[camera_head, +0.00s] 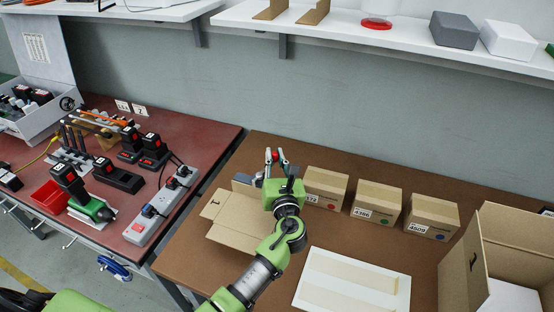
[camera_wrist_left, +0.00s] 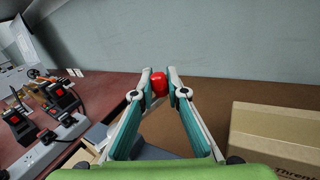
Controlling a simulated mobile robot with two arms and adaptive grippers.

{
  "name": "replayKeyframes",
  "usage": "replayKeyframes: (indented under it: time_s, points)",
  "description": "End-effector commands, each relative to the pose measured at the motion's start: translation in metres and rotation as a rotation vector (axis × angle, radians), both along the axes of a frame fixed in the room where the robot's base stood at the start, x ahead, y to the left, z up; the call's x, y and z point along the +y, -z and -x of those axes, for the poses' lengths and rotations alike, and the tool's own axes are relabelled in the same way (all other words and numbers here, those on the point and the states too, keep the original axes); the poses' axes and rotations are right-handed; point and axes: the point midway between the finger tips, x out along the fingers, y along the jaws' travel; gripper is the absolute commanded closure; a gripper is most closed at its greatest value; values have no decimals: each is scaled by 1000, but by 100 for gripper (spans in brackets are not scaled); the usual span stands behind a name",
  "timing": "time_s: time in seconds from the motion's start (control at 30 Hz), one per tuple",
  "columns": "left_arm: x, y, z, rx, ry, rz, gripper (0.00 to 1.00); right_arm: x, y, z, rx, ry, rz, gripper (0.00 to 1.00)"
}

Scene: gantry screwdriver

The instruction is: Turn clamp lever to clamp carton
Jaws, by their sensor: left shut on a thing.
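My left gripper (camera_head: 275,156) reaches over the brown bench near its back edge. In the left wrist view, its teal fingers (camera_wrist_left: 159,90) are closed on a red knob (camera_wrist_left: 159,82), which I take to be the clamp lever's end. Most of the lever is hidden. A grey clamp part (camera_head: 243,179) shows just left of my gripper, and a grey surface (camera_wrist_left: 97,133) shows below the fingers in the wrist view. A carton with open flaps (camera_head: 228,236) lies by the clamp, partly behind my left arm. I cannot tell whether the clamp touches it. My right gripper is not in view.
Closed cartons (camera_head: 325,188) stand in a row to the right; one is close in the wrist view (camera_wrist_left: 280,140). A white board (camera_head: 352,282) lies in front, and a large open box (camera_head: 459,275) stands far right. A red-topped bench (camera_head: 205,140) with tools is left.

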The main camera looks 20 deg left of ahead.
Motion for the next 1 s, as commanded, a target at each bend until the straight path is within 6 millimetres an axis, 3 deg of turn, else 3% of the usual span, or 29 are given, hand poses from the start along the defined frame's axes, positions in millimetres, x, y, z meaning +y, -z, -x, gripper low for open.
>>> replayKeyframes:
  time_s: [0.5,0.53,0.6,1.0]
  points:
    - [2,-1,-1,0,-21,-2,100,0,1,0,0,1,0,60]
    - [2,-1,-1,0,-20,-2,84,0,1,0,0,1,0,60]
    - [2,-1,-1,0,-20,-2,69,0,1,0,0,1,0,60]
    - [-1,0,3,0,-19,-1,69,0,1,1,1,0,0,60]
